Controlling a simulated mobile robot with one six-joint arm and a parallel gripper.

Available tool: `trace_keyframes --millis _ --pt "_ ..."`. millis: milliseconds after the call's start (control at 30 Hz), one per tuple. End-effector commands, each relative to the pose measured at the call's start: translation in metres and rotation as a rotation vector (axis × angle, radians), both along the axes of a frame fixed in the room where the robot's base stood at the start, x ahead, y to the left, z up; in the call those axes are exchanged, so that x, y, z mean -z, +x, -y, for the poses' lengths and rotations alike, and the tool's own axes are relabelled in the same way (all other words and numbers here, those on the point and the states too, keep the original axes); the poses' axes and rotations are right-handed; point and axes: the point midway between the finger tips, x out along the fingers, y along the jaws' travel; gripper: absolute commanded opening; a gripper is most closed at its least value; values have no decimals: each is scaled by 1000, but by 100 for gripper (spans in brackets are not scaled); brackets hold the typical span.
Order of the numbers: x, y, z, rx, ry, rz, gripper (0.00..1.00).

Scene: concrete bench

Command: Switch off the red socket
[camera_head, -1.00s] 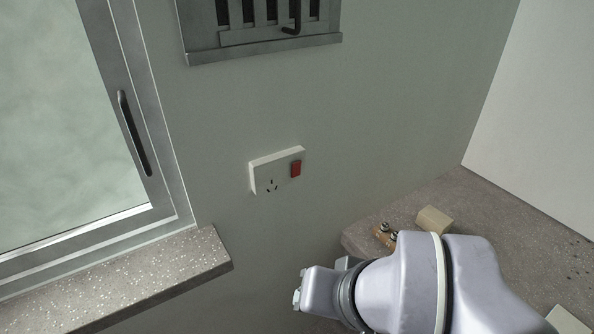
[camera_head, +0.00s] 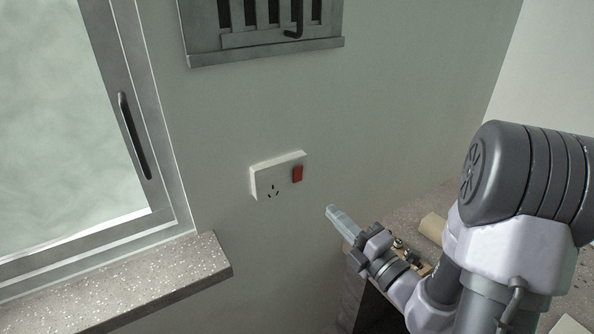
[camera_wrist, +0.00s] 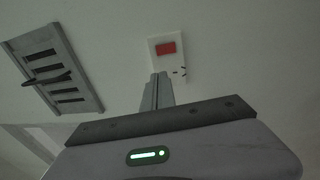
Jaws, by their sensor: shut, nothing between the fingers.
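A white wall socket (camera_head: 276,178) with a red rocker switch (camera_head: 297,174) on its right side is mounted on the grey-green wall. In the wrist view the socket (camera_wrist: 178,66) and its red switch (camera_wrist: 165,48) show just beyond my fingertips. My gripper (camera_head: 331,210) is shut and empty, to the lower right of the socket in the head view and apart from it. The shut fingers (camera_wrist: 160,76) overlap the socket's lower edge in the wrist view. Which way the switch is tipped is too small to tell.
A grey slatted metal panel (camera_head: 320,44) with a dark handle is on the wall above. A framed window (camera_head: 60,130) and speckled sill (camera_head: 130,280) are at left. A speckled bench (camera_head: 408,212) with a beige block (camera_head: 433,227) is at right.

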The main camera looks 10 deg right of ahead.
Motion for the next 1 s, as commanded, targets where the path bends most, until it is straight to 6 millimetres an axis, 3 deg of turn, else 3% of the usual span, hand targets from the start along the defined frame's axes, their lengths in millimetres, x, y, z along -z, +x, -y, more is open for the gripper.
trace_keyframes --millis 133,467,1000 --pt "6 2 14 47 45 -14 0" --pt "5 7 10 39 38 -11 0" --pt "-8 109 -24 37 38 -9 0"
